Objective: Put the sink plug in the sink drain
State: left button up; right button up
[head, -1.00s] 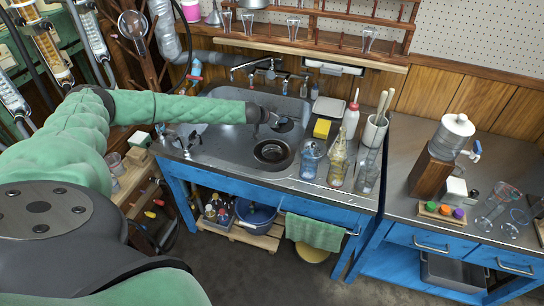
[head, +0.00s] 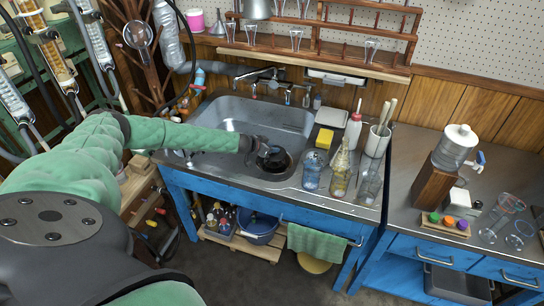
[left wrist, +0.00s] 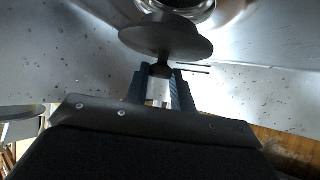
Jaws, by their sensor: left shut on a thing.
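The sink plug (head: 270,154) is a dark disc with a stem. My left gripper (head: 256,148) is shut on its stem. In the left wrist view the plug (left wrist: 165,38) sticks out beyond the fingertips (left wrist: 160,84), its disc facing away from the gripper. The sink drain (head: 287,166) is a dark round opening with a metal rim at the front of the basin. In the head view the plug overlaps the drain and hides part of it. In the left wrist view the drain (left wrist: 180,6) shows just beyond the disc, cut by the top edge. The plug looks apart from it. My right gripper is out of view.
The steel sink basin (head: 225,112) is otherwise empty. A faucet (head: 262,75) stands behind it. A yellow sponge (head: 324,138), several glass bottles (head: 312,166) and a white bottle (head: 353,130) stand on the counter at the right.

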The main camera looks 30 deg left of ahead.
aim_at(272, 155)
pick_arm(q)
jog(key=shift+f, duration=2.25)
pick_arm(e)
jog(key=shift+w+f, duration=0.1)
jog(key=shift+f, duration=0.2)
pick_arm(q)
jog(key=shift+f, duration=0.15)
jog(key=o, duration=1)
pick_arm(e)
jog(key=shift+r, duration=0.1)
